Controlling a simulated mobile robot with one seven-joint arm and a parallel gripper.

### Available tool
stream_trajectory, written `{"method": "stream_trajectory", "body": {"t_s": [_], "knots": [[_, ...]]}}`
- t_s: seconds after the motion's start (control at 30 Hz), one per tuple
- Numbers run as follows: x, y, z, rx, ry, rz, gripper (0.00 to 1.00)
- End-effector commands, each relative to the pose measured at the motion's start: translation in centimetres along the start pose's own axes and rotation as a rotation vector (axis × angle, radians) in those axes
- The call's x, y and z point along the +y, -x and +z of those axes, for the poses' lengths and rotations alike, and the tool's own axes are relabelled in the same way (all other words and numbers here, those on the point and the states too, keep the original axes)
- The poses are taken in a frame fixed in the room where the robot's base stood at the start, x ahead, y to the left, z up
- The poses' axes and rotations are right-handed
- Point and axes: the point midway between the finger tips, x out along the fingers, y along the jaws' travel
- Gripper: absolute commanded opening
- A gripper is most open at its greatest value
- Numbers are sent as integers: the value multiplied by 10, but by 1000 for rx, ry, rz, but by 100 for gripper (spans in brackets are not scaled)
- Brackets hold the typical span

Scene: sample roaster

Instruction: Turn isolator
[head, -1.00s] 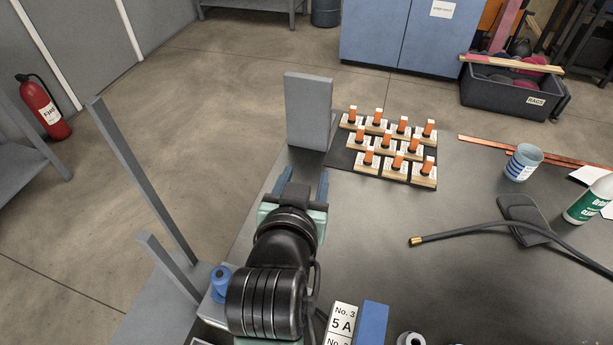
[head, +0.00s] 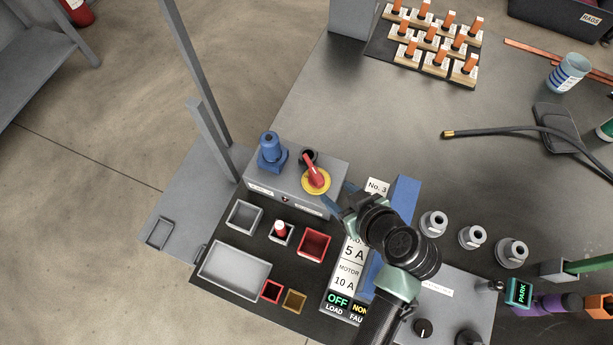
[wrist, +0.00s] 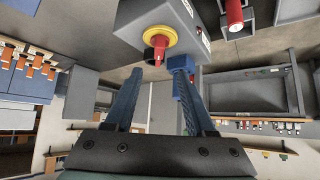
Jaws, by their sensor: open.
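The isolator is a red handle (head: 315,174) on a round yellow plate (head: 325,187), set on top of a grey box (head: 285,184). In the wrist view the red handle (wrist: 157,57) and yellow plate (wrist: 158,36) are upper centre. My gripper (head: 339,196) is open and empty, just to the lower right of the handle in the head view. In the wrist view my gripper (wrist: 158,73) has its blue fingers apart, with the handle just beyond and between the tips. I cannot tell whether they touch it.
A blue post-like part (head: 271,150) stands on the same box, left of the handle. Small trays and a red bin (head: 313,244) lie in front. A label panel (head: 347,277) and blue block (head: 405,192) stand right. The table's middle is clear.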

Motion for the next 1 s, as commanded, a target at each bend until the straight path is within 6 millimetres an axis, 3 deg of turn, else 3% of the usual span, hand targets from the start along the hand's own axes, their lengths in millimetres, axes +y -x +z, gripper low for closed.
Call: {"method": "stream_trajectory", "body": {"t_s": [0.6, 0.8, 1.0], "knots": [[0, -105, -1, -1, 3, 0, 55], [0, -120, -1, -1, 3, 0, 55], [-1, -124, -1, -2, 3, 0, 55]]}}
